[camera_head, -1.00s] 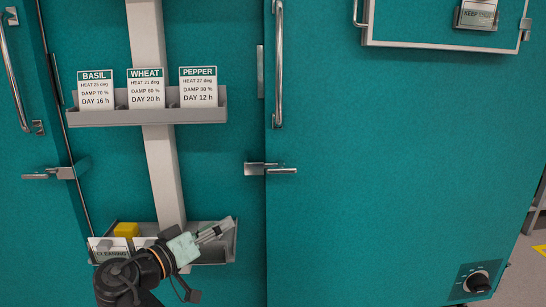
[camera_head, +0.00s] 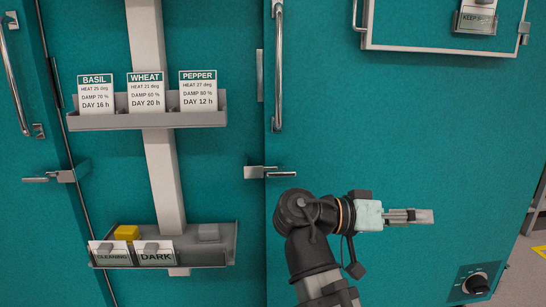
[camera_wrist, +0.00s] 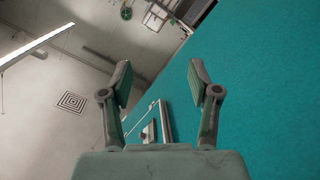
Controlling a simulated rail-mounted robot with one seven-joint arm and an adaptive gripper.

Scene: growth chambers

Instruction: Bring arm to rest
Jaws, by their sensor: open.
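My gripper (camera_head: 422,216) is in front of the large teal door (camera_head: 400,130) on the right in the head view, pointing right. In the wrist view my gripper (camera_wrist: 162,85) shows two fingers spread apart with nothing between them. It is open and empty, clear of the shelves. The head view shows it from the side, so the gap between the fingers is hard to see there.
A lower shelf (camera_head: 190,262) holds CLEANING and DARK cards, a yellow block (camera_head: 126,233) and grey pieces. An upper shelf (camera_head: 150,121) holds BASIL, WHEAT and PEPPER cards. A door latch (camera_head: 268,171) and a dial (camera_head: 477,284) stick out.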

